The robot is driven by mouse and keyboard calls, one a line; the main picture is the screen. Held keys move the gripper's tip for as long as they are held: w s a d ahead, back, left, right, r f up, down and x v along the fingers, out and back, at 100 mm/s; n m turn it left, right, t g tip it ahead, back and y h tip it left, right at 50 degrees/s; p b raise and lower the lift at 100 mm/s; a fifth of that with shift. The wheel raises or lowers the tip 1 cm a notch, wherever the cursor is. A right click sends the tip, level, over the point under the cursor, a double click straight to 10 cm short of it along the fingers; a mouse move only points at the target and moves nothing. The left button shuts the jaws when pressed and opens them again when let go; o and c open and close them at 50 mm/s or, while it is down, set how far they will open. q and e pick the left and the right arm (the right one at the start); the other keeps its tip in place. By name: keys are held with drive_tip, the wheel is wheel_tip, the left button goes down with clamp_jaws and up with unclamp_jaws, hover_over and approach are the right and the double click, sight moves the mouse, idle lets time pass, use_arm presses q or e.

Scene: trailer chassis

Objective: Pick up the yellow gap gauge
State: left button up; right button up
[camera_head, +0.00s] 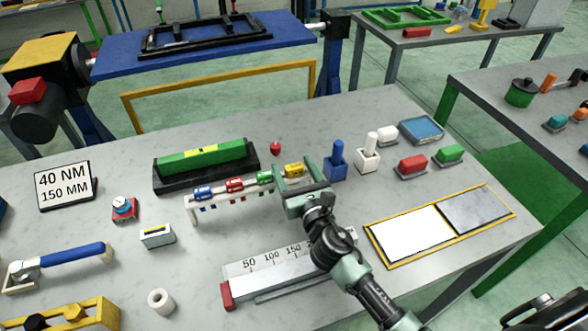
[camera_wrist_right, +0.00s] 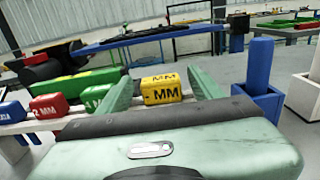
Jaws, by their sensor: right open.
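The yellow gap gauge (camera_head: 294,170) sits at the right end of a white rack (camera_head: 222,204), past the blue, red and green gauges. In the right wrist view the yellow gauge (camera_wrist_right: 161,89) shows black MM lettering and lies between the two fingers, ahead of the palm. My right gripper (camera_head: 296,172) is open around the yellow gauge, one finger to each side. Whether the fingers touch it cannot be told. In the wrist view the right gripper (camera_wrist_right: 165,88) has its left finger close to the green gauge (camera_wrist_right: 93,97). My left gripper is not in view.
A blue holder (camera_head: 337,165) and a white holder (camera_head: 367,158) stand just right of the rack. A green level (camera_head: 205,158) in a black tray lies behind it. A ruler block (camera_head: 285,272) lies in front, under my right arm. A yellow-framed mat (camera_head: 410,234) is to the right.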

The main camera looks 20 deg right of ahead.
sight(292, 166)
drive_tip(key=shift+w, duration=1.5)
clamp_jaws()
drive_tip(key=shift+r, duration=0.15)
